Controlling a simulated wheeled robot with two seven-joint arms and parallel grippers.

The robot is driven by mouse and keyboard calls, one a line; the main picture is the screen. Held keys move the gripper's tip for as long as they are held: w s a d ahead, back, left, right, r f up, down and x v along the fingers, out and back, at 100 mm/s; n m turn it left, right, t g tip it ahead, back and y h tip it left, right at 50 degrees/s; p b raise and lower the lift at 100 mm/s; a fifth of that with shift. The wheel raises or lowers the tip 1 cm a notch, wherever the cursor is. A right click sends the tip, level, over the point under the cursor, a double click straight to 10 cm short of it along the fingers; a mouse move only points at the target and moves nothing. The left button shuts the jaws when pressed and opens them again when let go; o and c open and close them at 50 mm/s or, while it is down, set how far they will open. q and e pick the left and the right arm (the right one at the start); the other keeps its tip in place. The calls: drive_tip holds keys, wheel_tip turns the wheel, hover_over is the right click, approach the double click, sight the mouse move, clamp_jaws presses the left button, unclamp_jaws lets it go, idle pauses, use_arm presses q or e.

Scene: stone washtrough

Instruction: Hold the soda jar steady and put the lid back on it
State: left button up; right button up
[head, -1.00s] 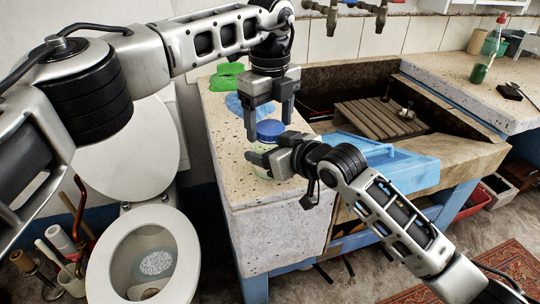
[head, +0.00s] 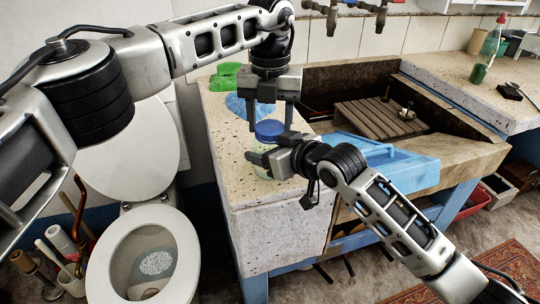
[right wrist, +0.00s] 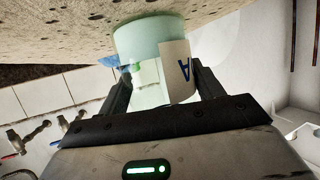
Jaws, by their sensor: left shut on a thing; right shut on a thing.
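The soda jar (head: 262,171) is pale green and stands near the front left of the stone counter, mostly hidden by my right gripper in the head view. The right wrist view shows it as a clear, mint-tinted jar (right wrist: 143,45) with a cream label bearing a blue letter, between the fingers. My right gripper (head: 264,162) is shut on the jar. The blue lid (head: 270,130) is just above the jar, between the fingers of my left gripper (head: 271,127), which is shut on it and points down. The jar's rim is hidden, so I cannot tell whether the lid touches it.
The speckled counter (head: 250,195) holds a green item (head: 226,74) and a blue cloth-like item (head: 237,104) behind the lid. A light-blue piece (head: 385,160) lies right of my right gripper, before the trough with a wooden rack (head: 380,118). A toilet (head: 150,255) stands left.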

use_arm(q)
drive_tip(key=o, duration=1.1)
drive_tip(key=shift+c, duration=0.2)
drive_tip(key=shift+r, duration=2.3)
drive_tip(key=shift+c, duration=0.3)
drive_tip(key=shift+r, duration=0.25)
drive_tip(key=shift+c, duration=1)
wheel_tip(320, 180, up, 3)
drive_tip(key=shift+n, duration=0.4)
